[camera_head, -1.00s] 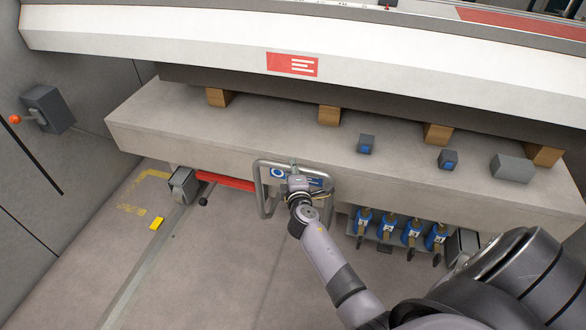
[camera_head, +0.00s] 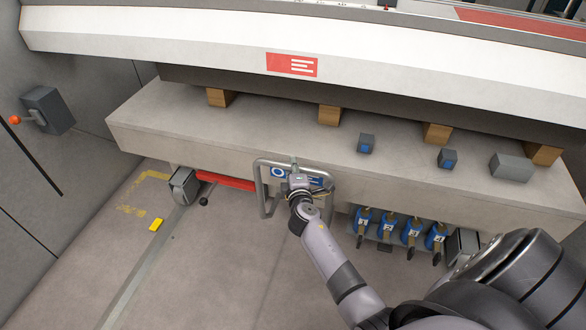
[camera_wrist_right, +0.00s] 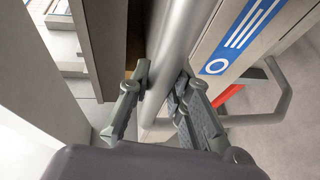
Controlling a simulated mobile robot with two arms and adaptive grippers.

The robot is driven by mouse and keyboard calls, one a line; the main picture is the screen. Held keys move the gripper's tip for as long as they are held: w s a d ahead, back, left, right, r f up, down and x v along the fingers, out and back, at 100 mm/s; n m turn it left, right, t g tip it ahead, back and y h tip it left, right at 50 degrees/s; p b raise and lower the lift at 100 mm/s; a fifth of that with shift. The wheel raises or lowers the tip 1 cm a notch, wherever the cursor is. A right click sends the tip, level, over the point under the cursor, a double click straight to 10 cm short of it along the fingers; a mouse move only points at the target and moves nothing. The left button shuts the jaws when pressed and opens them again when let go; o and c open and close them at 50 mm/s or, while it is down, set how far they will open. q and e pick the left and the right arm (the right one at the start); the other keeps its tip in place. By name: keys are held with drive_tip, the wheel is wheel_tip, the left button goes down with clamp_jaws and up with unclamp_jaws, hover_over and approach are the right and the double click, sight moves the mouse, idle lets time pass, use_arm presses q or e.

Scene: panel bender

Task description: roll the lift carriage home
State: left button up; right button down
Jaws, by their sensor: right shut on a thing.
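The lift carriage is the low grey unit under the machine, with a grey tube handle (camera_head: 263,190) at its front and a blue sign (camera_head: 283,173) behind the handle. My right gripper (camera_head: 296,184) is at the top bar of this handle. In the right wrist view, my right gripper (camera_wrist_right: 160,95) has its two fingers on either side of the grey bar (camera_wrist_right: 174,45) and is shut on it. The blue sign also shows there (camera_wrist_right: 238,38). My left gripper is not in view.
A red bar (camera_head: 226,181) and a grey box-shaped stop (camera_head: 184,186) sit left of the handle. An orange-knobbed lever (camera_head: 15,119) is on the left wall.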

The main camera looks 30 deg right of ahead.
drive_tip(key=c, duration=1.9)
unclamp_jaws()
drive_tip(key=shift+w+d+r, duration=0.1)
drive_tip(key=shift+d+r, duration=0.1)
drive_tip(key=shift+d, duration=0.05)
drive_tip(key=o, duration=0.3)
drive_tip(key=shift+f, duration=0.2)
drive_tip(key=shift+o, duration=0.8)
drive_tip(key=shift+a, duration=0.1)
drive_tip(key=v, duration=1.2)
